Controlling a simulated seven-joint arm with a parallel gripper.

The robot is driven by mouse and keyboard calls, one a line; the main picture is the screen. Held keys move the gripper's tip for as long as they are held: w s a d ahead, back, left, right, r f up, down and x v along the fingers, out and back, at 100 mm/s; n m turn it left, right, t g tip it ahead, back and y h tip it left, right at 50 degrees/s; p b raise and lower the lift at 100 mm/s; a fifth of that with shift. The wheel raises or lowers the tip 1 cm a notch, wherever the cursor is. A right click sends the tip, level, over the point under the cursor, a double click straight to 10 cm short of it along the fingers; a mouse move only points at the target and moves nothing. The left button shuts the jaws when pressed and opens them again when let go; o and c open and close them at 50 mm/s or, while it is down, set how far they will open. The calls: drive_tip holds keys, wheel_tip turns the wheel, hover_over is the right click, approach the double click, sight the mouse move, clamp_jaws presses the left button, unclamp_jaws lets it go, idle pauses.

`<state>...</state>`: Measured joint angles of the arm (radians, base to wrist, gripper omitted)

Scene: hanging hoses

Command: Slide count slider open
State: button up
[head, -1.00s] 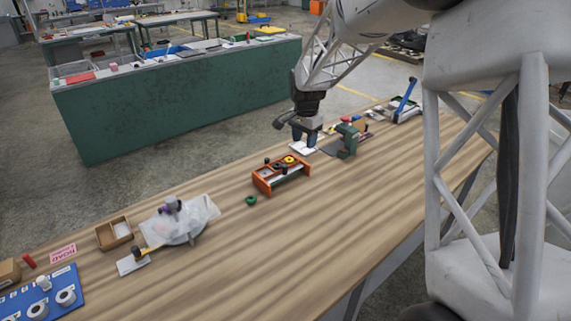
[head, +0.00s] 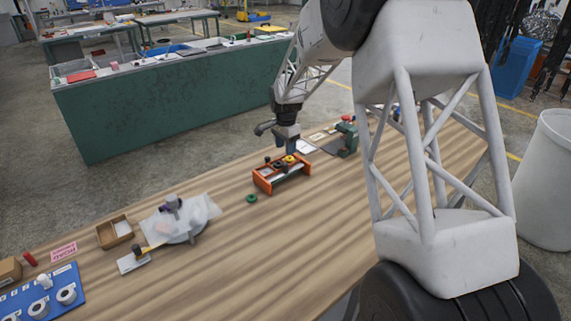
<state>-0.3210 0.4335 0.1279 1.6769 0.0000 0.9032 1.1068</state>
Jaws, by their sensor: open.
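An orange frame (head: 263,185) with a pale strip in it stands on the wooden table. Several small knobs or rings sit along its top, black ones and a yellow one (head: 289,159). No part is clearly marked as the count slider, and I cannot tell how far any part is slid. My gripper (head: 290,152) points down at the back right of the orange frame, close to the yellow piece. It is open. Whether a finger touches the frame is too small to tell.
A green ring (head: 251,199) lies left of the frame. A green device (head: 346,137) stands to the right. A cloudy plastic-covered item (head: 183,219), an open brown box (head: 114,232) and a blue board (head: 40,298) are at the left. The table's front is clear.

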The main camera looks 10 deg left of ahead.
sight(286, 164)
drive_tip(key=shift+f, duration=0.1)
drive_tip(key=shift+f, duration=3.85)
clamp_jaws()
